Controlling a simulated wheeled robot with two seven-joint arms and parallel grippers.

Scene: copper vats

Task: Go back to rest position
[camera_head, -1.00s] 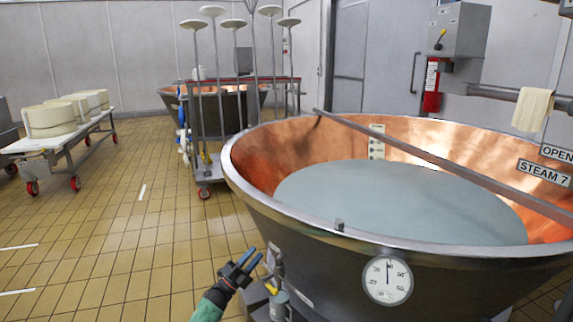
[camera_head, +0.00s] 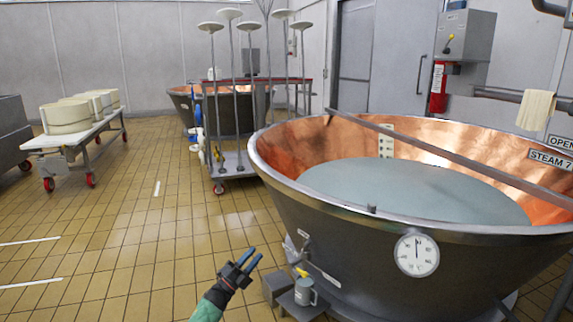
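My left gripper (camera_head: 248,261) is low in the middle of the head view, at the end of an arm with a green sleeve. Its two blue-tipped fingers stand apart with nothing between them. It is over the tiled floor, left of the large copper vat (camera_head: 290,190), and does not appear to touch it. The vat holds pale liquid (camera_head: 410,190), and a metal bar (camera_head: 440,155) lies across its rim. My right gripper is not in view.
A round gauge (camera_head: 417,255) is on the vat's front. A wheeled rack (camera_head: 232,165) and a cheese cart (camera_head: 75,143) stand farther back. The tiled floor (camera_head: 130,230) at left is clear.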

